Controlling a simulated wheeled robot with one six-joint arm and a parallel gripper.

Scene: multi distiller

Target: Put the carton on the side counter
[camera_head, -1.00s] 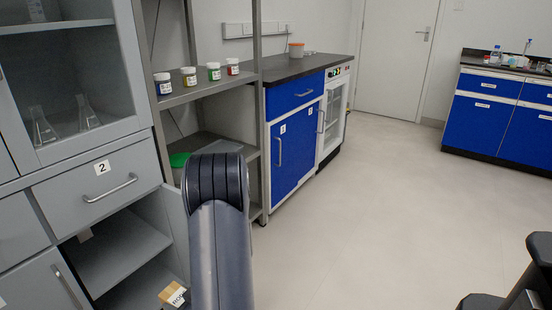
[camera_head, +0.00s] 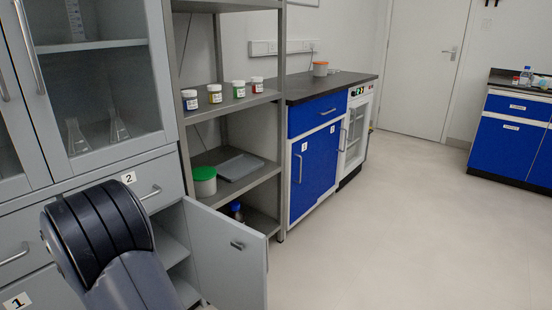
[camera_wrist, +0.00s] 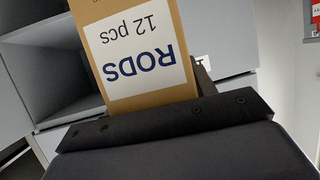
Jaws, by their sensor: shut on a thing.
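The carton (camera_wrist: 138,50) is a brown box with a white label reading "RODS 12 pcs", upside down in the wrist view. My gripper (camera_wrist: 155,114) is shut on it, and the carton stands out beyond the dark gripper bar. In the head view my arm fills the lower left, and the gripper and carton are hidden. A dark-topped counter (camera_head: 325,84) over a blue cabinet stands beyond the shelf rack. Another counter (camera_head: 520,91) with blue fronts stands at the far right. I cannot tell which is the side counter.
An open grey cabinet door (camera_head: 228,258) juts out right of my arm. The shelf rack (camera_head: 236,105) holds several small jars and a green-lidded tub (camera_head: 203,182). The floor (camera_head: 420,220) on the right is clear.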

